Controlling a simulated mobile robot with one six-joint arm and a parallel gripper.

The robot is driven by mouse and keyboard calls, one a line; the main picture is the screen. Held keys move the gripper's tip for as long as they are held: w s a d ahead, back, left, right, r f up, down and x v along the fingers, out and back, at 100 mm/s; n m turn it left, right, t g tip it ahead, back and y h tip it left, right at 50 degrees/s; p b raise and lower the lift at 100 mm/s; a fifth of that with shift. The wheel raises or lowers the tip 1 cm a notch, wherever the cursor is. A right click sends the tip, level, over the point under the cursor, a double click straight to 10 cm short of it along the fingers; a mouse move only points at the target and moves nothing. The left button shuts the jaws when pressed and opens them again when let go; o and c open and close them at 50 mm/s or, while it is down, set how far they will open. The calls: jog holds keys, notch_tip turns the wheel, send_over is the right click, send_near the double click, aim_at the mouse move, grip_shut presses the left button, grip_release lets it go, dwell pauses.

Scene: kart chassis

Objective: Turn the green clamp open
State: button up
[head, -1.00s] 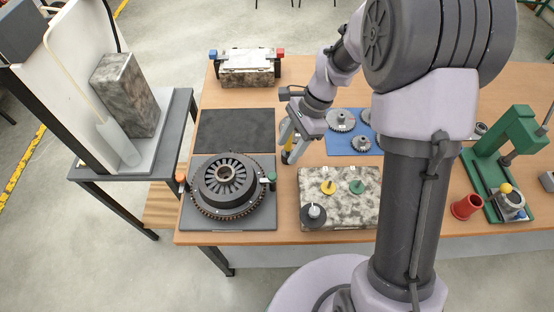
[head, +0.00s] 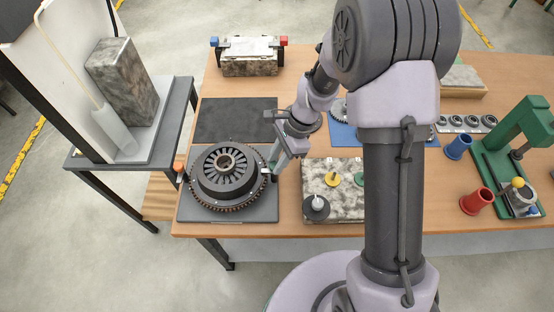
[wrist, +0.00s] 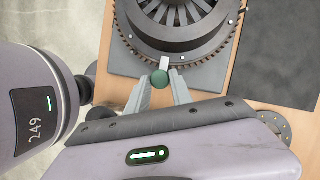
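The green clamp (wrist: 160,79) has a round green knob on a pale lever, at the edge of the dark round clutch assembly (wrist: 178,25) in the wrist view. My gripper (wrist: 161,88) is open, with one finger on each side of the knob's near side. I cannot tell whether the fingers touch it. In the head view my gripper (head: 274,162) is at the right edge of the clutch assembly (head: 226,177) and mostly hides the green clamp. An orange clamp (head: 178,167) is on the opposite, left side.
The assembly sits on a grey plate (head: 240,213). A speckled block (head: 347,204) with yellow, green and black knobs stands close to the right. A dark mat (head: 235,120) lies clear behind. A blue mat (head: 342,132) with gears and a green press (head: 510,150) are farther right.

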jog(key=shift+n+p, duration=0.3)
jog(key=shift+n, duration=0.1)
grip_shut()
jog(key=n+p, duration=0.1)
jog(key=n, duration=0.1)
jog(key=n+g+p, duration=0.1)
jog(key=shift+w+a+r+n+g+h, duration=0.15)
jog(key=shift+n+g+h, duration=0.15)
jog(key=shift+n+h, duration=0.1)
jog(key=n+p, duration=0.1)
jog(key=n, duration=0.1)
jog(key=n+g+h+p, duration=0.1)
jog(key=n, duration=0.1)
jog(key=shift+w+a+n+h+p, duration=0.15)
jog(key=shift+n+h+p, duration=0.15)
jog(key=shift+p, duration=0.05)
jog(key=n, duration=0.2)
jog(key=n+h+p, duration=0.1)
jog(key=n, duration=0.1)
jog(key=shift+a+h+p, duration=0.15)
jog(key=shift+h+p, duration=0.15)
jog(key=n, duration=0.2)
jog(key=n+h+p, duration=0.1)
jog(key=n, duration=0.1)
jog(key=shift+a+h, duration=0.15)
jog(key=shift+h, duration=0.15)
jog(key=shift+n, duration=0.5)
jog(key=o, duration=1)
grip_release()
